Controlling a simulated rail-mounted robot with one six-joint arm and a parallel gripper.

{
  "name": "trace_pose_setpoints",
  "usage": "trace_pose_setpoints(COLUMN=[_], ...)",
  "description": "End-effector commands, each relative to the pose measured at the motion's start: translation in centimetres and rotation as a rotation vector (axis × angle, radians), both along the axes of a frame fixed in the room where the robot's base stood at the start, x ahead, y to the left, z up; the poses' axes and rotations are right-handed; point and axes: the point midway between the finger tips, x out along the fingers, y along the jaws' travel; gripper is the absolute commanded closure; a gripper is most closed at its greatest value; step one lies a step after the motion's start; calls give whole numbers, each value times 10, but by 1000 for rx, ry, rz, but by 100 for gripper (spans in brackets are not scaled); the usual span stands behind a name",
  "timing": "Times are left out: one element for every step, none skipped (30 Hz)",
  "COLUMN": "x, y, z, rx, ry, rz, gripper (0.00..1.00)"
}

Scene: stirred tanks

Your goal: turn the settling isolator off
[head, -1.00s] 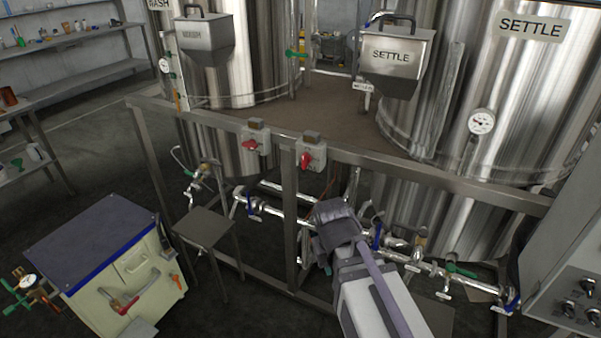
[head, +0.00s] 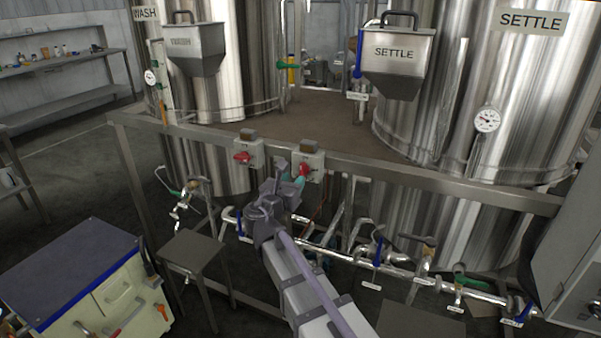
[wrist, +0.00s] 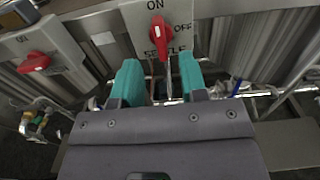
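The settling isolator (head: 312,161) is a grey box with a red knob on the frame's front rail, the right one of two. In the wrist view its red knob (wrist: 160,40) stands roughly upright in line with the ON mark, with OFF to its right and SETTLE lettered below, partly covered by the knob. My gripper (wrist: 161,80) is open, its two teal fingers apart just below and in front of the knob, with nothing between them. In the head view my gripper (head: 290,182) is just in front of the box and partly hides its lower left.
A second isolator (head: 249,149) with a red knob (wrist: 36,61) sits to the left on the same rail (head: 400,174). Pipes and valves (head: 375,262) run below the rail. A small stand (head: 192,250) and a cream cabinet (head: 125,300) are at the left.

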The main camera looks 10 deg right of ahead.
Motion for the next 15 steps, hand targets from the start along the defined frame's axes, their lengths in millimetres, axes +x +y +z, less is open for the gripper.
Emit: trace_pose_setpoints(x=[13, 19, 26, 31, 36, 41, 44, 46, 49, 50, 51, 51, 51, 51, 50], y=[-8, -12, -17, -21, -24, -28, -31, -33, -35, -36, -36, -37, -37, -37, -37], z=[0, 0, 0, 0, 0, 0, 0, 0, 0, 0, 0, 0, 0, 0, 0], rx=[1, 1, 1, 1, 1, 1, 2, 2, 2, 2, 2, 2, 2, 2, 2], ry=[-1, -1, -1, -1, -1, -1, -1, -1, -1, -1, -1, -1, -1, -1, -1], rz=[-3, -3, -2, -2, -2, -2, -1, -1, 0, 0, 0, 0, 0, 0, 0], gripper=[61, 61, 61, 61, 61, 61, 61, 61, 61, 61, 61, 61, 61, 61, 61])
